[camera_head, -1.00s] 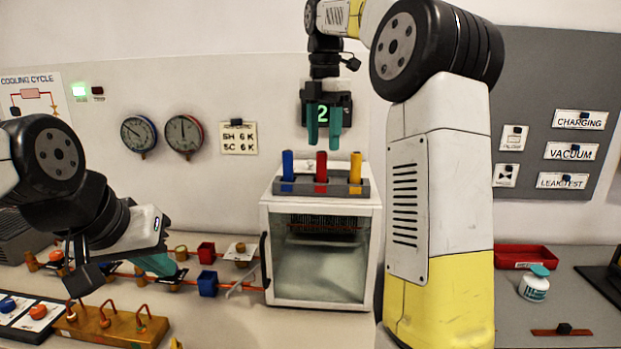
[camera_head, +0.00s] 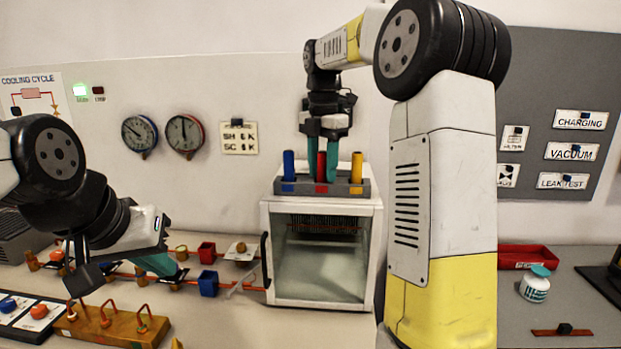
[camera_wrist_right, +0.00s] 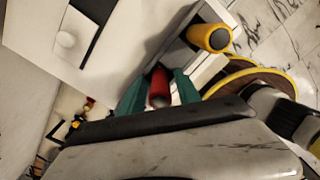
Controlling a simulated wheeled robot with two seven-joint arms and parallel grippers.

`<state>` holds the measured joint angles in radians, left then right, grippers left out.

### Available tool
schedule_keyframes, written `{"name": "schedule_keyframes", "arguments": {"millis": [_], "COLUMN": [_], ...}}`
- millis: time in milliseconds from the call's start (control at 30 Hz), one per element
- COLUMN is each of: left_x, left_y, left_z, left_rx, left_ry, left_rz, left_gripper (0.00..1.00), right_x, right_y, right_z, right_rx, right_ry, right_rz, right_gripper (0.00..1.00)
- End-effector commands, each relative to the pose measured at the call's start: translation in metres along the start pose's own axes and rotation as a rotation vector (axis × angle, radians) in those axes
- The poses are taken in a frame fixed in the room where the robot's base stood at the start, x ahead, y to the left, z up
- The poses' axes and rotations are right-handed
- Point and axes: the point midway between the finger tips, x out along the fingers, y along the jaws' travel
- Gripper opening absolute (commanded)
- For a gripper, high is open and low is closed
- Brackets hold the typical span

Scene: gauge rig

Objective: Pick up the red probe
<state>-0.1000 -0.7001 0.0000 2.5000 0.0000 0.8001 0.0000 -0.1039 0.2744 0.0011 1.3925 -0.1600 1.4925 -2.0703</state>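The red probe (camera_head: 321,171) stands upright in the middle slot of a dark rack on a white cabinet, between a blue probe (camera_head: 289,166) and a yellow probe (camera_head: 356,168). My right gripper (camera_head: 321,155) points down over it, with one teal finger on each side of its upper part. The fingers look open, and I cannot tell whether they touch it. In the right wrist view the red probe (camera_wrist_right: 159,88) shows between the fingers, with the yellow probe (camera_wrist_right: 210,38) beside them. My left gripper (camera_head: 165,248) is open and empty above the pipework at the left.
The rack (camera_head: 337,188) sits on the glass-fronted cabinet (camera_head: 272,240). A red tray (camera_head: 527,257) and a white jar (camera_head: 535,287) are on the right counter. Gauges hang on the back wall.

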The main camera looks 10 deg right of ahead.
Motion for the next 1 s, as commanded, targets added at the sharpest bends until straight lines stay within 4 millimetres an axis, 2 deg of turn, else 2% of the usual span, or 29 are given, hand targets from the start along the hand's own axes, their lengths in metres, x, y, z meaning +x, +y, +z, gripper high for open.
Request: {"name": "schedule_keyframes", "arguments": {"millis": [33,167,200,633,767,900,1000], "left_x": [0.000,0.000,0.000,0.000,0.000,0.000,0.000], "left_y": [0.000,0.000,0.000,0.000,0.000,0.000,0.000], "left_z": [0.000,0.000,0.000,0.000,0.000,0.000,0.000], "left_rx": [0.000,0.000,0.000,0.000,0.000,0.000,0.000], "left_ry": [0.000,0.000,0.000,0.000,0.000,0.000,0.000], "left_rz": [0.000,0.000,0.000,0.000,0.000,0.000,0.000], "left_gripper": [0.00,0.00,0.00,0.00,0.00,0.00,0.00], "right_x": [0.000,0.000,0.000,-0.005,-0.017,-0.039,-0.039], "right_y": [0.000,0.000,0.000,0.000,0.001,0.001,0.003], "right_z": [0.000,0.000,0.000,0.000,0.001,-0.001,-0.026], "right_rx": [0.000,0.000,0.000,0.000,0.001,0.000,-0.005], "right_ry": [0.000,0.000,0.000,-0.001,-0.001,-0.001,0.000], "right_rz": [0.000,0.000,0.000,0.002,0.003,0.004,0.001], "right_gripper": [0.27,0.01,0.00,0.00,0.00,0.00,0.00]}}
